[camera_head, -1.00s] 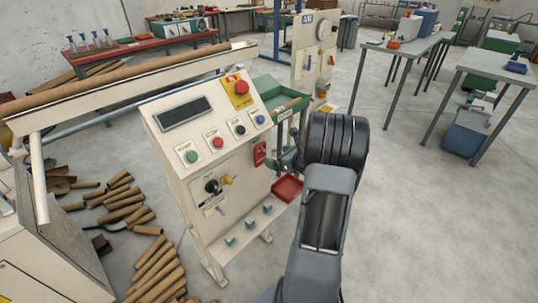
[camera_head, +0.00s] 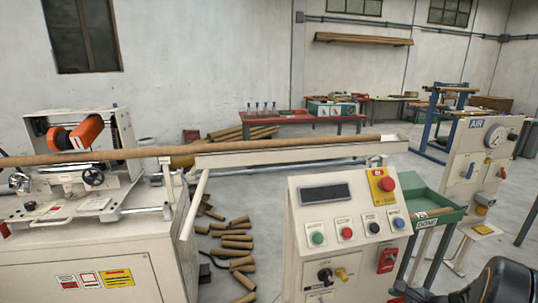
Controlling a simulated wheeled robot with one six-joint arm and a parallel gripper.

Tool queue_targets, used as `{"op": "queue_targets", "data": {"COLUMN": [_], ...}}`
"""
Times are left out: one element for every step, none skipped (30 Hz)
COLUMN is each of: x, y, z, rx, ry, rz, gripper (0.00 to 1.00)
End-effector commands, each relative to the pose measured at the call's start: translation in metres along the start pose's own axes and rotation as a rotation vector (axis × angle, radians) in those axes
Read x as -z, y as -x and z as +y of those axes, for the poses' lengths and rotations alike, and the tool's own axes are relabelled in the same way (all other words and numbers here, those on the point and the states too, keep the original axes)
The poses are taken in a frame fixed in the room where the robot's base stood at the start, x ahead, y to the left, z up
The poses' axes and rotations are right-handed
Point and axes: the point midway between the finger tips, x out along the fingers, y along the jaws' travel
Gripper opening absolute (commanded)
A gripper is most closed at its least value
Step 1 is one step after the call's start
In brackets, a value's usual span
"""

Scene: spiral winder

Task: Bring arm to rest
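My arm shows only in part at the lower right corner of the head view, as a dark rounded link. My gripper is not clearly in view; a small dark part beside the control panel is too unclear to tell. The cream control panel (camera_head: 342,250) stands upright just left of my arm. It has a dark display, a red emergency button on yellow, and a row of coloured buttons.
A winder machine (camera_head: 85,185) with an orange roller stands at left. A long brown tube (camera_head: 230,147) runs across it and a cream trough. Cardboard tubes (camera_head: 237,243) lie on the floor. A green tray (camera_head: 438,215) and an AIR panel (camera_head: 475,165) stand at right.

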Motion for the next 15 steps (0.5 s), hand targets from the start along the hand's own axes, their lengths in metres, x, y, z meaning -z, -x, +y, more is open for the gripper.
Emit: {"op": "queue_targets", "data": {"x": [-0.033, -0.047, -0.065, -0.079, -0.091, -0.107, -0.118, -0.128, -0.141, -0.15, -0.16, -0.172, -0.181, -0.19, -0.202], "y": [0.008, 0.012, 0.018, 0.023, 0.029, 0.038, 0.044, 0.05, 0.058, 0.063, 0.068, 0.073, 0.077, 0.08, 0.083], "z": [0.009, 0.018, 0.027, 0.034, 0.04, 0.046, 0.049, 0.052, 0.053, 0.054, 0.055, 0.056, 0.056, 0.056, 0.056], "rx": [-0.113, -0.184, -0.273, -0.338, -0.399, -0.474, -0.52, -0.56, -0.604, -0.628, -0.645, -0.659, -0.661, -0.659, -0.65], "ry": [0.211, 0.34, 0.512, 0.644, 0.775, 0.942, 1.058, 1.165, 1.295, 1.38, 1.458, 1.545, 1.601, 1.65, 1.702], "rz": [0.031, 0.05, 0.074, 0.093, 0.111, 0.135, 0.153, 0.171, 0.196, 0.212, 0.229, 0.248, 0.26, 0.269, 0.276], "gripper": [0.95, 0.95, 0.95, 0.95, 0.95, 0.95, 0.95, 0.95, 0.95, 0.95, 0.95, 0.95, 0.95, 0.95, 0.95]}}
